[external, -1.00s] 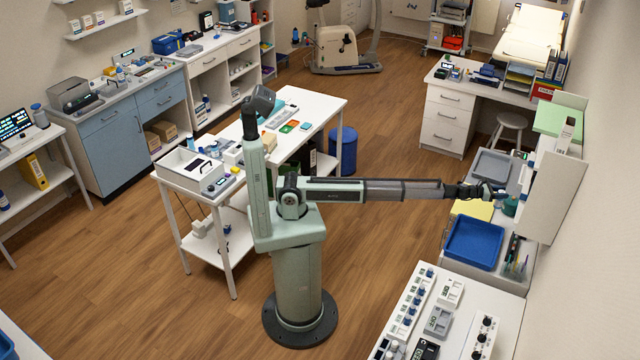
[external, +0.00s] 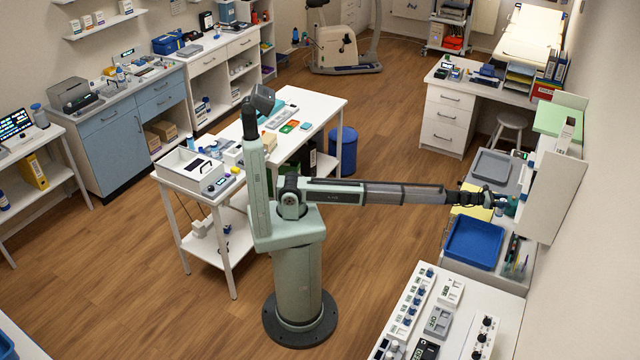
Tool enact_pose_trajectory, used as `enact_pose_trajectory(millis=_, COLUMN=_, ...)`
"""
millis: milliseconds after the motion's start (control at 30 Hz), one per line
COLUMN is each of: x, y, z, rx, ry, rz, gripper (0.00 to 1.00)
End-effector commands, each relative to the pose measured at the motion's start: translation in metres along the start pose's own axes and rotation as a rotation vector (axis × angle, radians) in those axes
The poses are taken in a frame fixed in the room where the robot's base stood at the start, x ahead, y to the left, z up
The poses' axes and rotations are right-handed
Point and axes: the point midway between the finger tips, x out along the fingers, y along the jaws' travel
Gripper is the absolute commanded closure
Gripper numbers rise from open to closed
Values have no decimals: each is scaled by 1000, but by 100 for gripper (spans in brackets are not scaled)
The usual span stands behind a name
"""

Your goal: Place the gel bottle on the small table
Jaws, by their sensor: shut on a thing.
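My gripper (external: 514,200) is at the end of my outstretched arm, over the grey counter at the right. It is shut on a small teal-and-blue thing (external: 511,208), which looks like the gel bottle. The gripper partly covers it, and it is too small to tell its full shape or whether it touches the counter. A low white table with a lower shelf (external: 235,246) stands left of my base, and it may be the small table. Its top carries a white box and small devices.
On the right counter a blue tray (external: 473,243) and a grey tray (external: 491,165) lie near the gripper, with yellow paper (external: 476,206) between them. A white wall cabinet (external: 560,195) stands close right of the gripper. The wooden floor (external: 390,250) is open.

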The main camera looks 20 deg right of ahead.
Motion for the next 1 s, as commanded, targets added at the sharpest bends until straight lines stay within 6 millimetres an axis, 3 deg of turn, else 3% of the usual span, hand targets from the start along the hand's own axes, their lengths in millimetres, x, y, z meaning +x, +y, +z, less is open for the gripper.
enact_pose_trajectory(millis=467, x=0, y=0, z=-24, rx=0, ry=0, rz=0, gripper=92)
enact_pose_trajectory(millis=800, x=0, y=0, z=-56, rx=-1, ry=0, rz=0, gripper=92)
enact_pose_trajectory(millis=1000, x=0, y=0, z=-60, rx=1, ry=-1, rz=1, gripper=92)
